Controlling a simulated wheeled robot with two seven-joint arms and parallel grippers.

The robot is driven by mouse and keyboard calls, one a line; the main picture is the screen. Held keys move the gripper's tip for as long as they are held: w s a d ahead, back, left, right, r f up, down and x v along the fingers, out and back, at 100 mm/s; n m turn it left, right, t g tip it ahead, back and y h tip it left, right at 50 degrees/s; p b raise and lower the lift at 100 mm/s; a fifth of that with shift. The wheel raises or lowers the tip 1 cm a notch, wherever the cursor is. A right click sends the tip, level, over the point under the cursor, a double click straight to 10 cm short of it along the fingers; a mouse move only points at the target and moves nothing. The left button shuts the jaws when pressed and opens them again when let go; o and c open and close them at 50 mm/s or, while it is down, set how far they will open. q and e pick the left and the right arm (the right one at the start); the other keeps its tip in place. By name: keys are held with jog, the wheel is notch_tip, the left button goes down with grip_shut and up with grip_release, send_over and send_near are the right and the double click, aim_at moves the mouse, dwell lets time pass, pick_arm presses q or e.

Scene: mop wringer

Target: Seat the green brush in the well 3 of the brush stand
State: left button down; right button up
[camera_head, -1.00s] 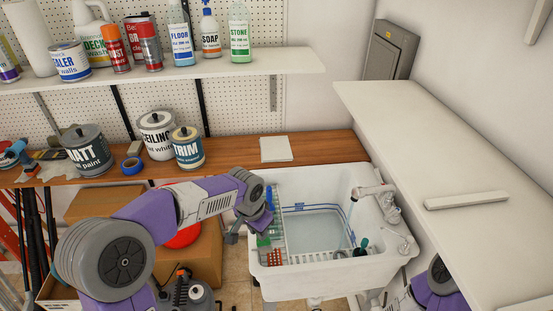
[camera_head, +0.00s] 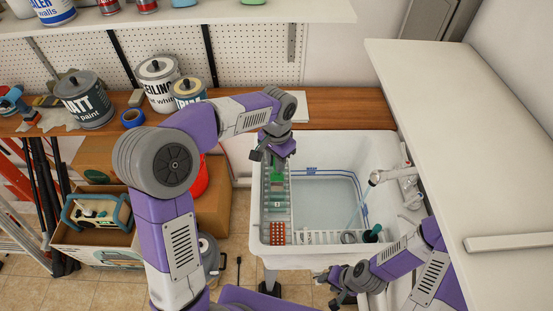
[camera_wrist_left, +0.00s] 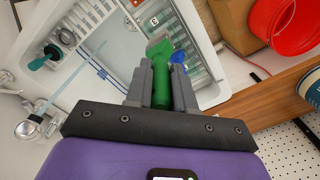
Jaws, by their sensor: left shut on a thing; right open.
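My left gripper (camera_head: 272,153) is over the left side of the sink, shut on the green brush (camera_head: 277,180). In the left wrist view the green brush (camera_wrist_left: 160,88) is between the two fingers, its pale end pointing away from my wrist. The brush stand (camera_head: 277,206) is the slatted rack along the sink's left side. In the left wrist view the stand (camera_wrist_left: 180,18) has a small label beside the brush's far end. I cannot tell whether the brush touches the stand. My right gripper (camera_head: 335,286) is open and empty in front of the sink.
The white sink (camera_head: 262,240) holds water; its tap (camera_head: 385,176) is on the right. A red-orange block (camera_head: 278,233) and a dark green-handled tool (camera_head: 372,233) are near its front. A blue item (camera_wrist_left: 178,57) is beside the brush. Paint cans (camera_head: 85,100) stand on the wooden bench.

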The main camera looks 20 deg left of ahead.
pick_arm(q)
jog(key=b, duration=0.4)
send_over(277, 183)
jog(key=f, duration=0.3)
jog(key=w+f, duration=0.1)
jog(key=f, duration=0.1)
jog(key=shift+a+f, duration=0.1)
jog(key=shift+a, duration=0.1)
jog(key=shift+f, duration=0.3)
jog(key=shift+s+p, duration=0.1)
jog(key=shift+p, duration=0.2)
dwell(0.9)
jog(key=shift+f+b, duration=2.05)
jog(key=shift+f, duration=0.9)
jog(key=c, duration=0.9)
grip_release()
notch_tip(277, 183, up, 8)
jog(key=shift+f+p, duration=0.15)
jog(key=shift+p, duration=0.35)
